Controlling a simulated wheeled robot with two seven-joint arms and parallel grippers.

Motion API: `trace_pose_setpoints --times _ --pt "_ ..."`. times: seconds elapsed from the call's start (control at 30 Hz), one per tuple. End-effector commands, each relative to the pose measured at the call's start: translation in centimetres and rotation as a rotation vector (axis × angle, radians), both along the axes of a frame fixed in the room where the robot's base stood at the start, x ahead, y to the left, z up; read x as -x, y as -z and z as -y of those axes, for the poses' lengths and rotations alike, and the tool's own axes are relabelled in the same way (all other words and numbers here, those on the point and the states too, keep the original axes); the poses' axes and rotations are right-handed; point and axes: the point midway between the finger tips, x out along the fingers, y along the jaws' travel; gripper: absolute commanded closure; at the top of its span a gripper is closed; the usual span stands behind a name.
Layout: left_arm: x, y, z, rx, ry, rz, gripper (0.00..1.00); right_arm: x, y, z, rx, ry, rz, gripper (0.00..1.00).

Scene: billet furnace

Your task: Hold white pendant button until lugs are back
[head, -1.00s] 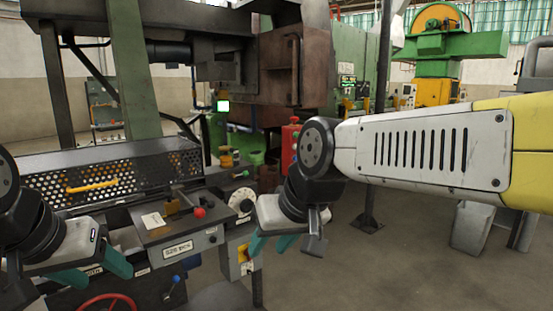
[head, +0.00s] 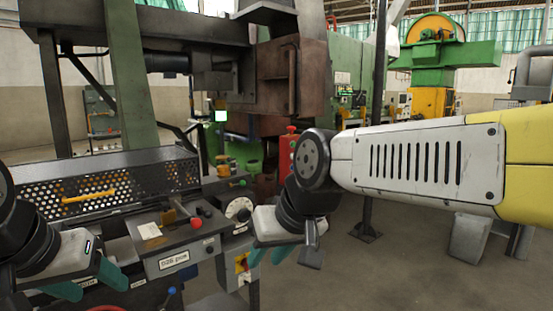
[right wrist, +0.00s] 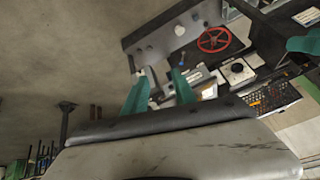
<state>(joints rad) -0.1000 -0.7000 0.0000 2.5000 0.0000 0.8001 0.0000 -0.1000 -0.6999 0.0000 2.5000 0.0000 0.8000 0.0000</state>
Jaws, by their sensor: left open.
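A red pendant box (head: 287,152) with a red knob on top stands behind my right wrist, which hides most of it. I cannot make out a white button on it. My right gripper (head: 270,256) is below and in front of it, with teal fingers pointing down and left. In the right wrist view my right gripper (right wrist: 160,92) shows its fingers apart, with nothing clearly held. My left gripper (head: 88,284) is open and empty at the lower left, in front of the machine bench. I cannot pick out the lugs.
A control box (head: 178,258) with a red knob and a white dial (head: 240,209) sit between my grippers. A perforated guard (head: 105,180) with a yellow handle lies behind my left gripper. A rusty brown housing (head: 285,75) stands behind.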

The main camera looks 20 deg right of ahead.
Motion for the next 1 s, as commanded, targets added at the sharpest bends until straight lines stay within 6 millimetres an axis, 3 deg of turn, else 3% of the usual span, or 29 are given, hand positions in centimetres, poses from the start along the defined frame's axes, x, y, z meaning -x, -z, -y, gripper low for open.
trace_pose_setpoints --times 0.03,0.13,0.17,1.0 --pt "0.00 0.00 0.00 0.000 0.000 0.000 0.42 0.00 0.00 0.00 0.000 0.000 0.000 0.80" --pt "0.00 0.00 0.00 0.000 0.000 0.000 0.42 0.00 0.00 0.00 0.000 0.000 0.000 0.99" --pt "0.00 0.00 0.00 0.000 0.000 0.000 0.42 0.00 0.00 0.00 0.000 0.000 0.000 1.00" --pt "0.00 0.00 0.00 0.000 0.000 0.000 0.42 0.00 0.00 0.00 0.000 0.000 0.000 1.00"
